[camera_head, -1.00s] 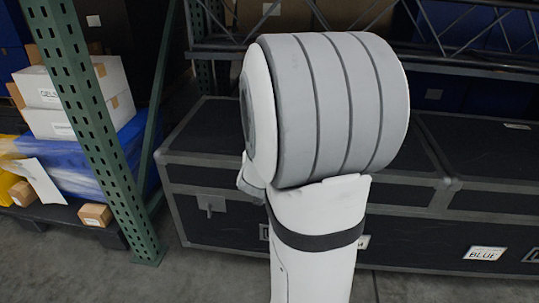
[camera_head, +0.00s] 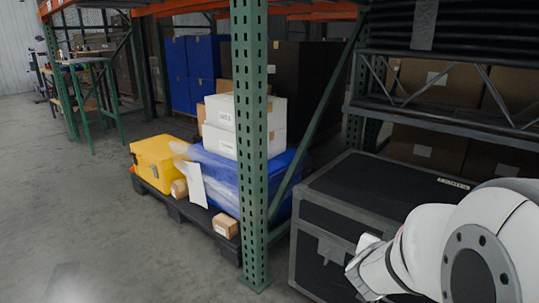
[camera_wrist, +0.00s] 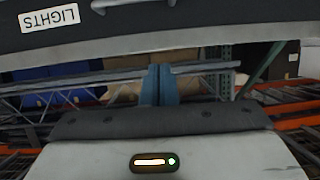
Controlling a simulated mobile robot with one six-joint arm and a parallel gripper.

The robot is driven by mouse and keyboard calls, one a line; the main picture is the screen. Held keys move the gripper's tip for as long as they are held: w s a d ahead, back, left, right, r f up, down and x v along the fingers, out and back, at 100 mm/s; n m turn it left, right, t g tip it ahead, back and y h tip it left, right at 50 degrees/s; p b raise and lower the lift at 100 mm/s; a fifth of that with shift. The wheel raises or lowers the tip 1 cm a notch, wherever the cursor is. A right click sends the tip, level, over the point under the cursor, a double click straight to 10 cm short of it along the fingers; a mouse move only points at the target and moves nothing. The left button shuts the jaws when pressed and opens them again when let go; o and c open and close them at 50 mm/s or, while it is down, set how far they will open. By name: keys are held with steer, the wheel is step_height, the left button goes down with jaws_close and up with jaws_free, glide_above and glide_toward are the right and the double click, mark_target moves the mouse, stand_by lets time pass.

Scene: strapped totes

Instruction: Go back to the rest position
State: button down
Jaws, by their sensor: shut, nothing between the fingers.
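My gripper (camera_wrist: 160,84) shows in the wrist view as two blue fingers pressed together, shut with nothing between them. A dark case wall with a white LIGHTS label (camera_wrist: 49,18), seen upside down, crosses the top of that view. In the head view my white and grey arm (camera_head: 490,245) fills the lower right corner, in front of a large black case (camera_head: 335,222). The fingers are not visible in the head view.
A green rack post (camera_head: 250,140) stands left of the black case. Beside it, a low dark pallet (camera_head: 180,207) bears a yellow case (camera_head: 158,160), a blue wrapped load (camera_head: 222,180) and white boxes (camera_head: 250,140). Open concrete floor (camera_head: 70,220) lies at left.

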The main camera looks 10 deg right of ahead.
steer(key=s+a+r+n+y+p, duration=0.1)
steer(key=a+r+n+y+p, duration=0.3)
steer(key=a+r+p, duration=0.5)
steer(key=a+r+n+y+p, duration=0.2)
steer(key=a+r+y+p, duration=0.4)
steer(key=r+p, duration=0.6)
steer(key=s+a+r+n+g+p, duration=0.1)
steer(key=s+a+r+g+p, duration=0.1)
steer(key=s+r+p, duration=0.5)
steer(key=s+a+r+n+g+p, duration=0.2)
steer(key=s+r+g+p, duration=0.3)
steer(key=r+p, duration=0.5)
steer(key=shift+s+a+h, duration=0.3)
steer(key=shift+s+a, duration=0.1)
steer(key=shift+s, duration=0.7)
steer(key=shift+r, duration=0.1)
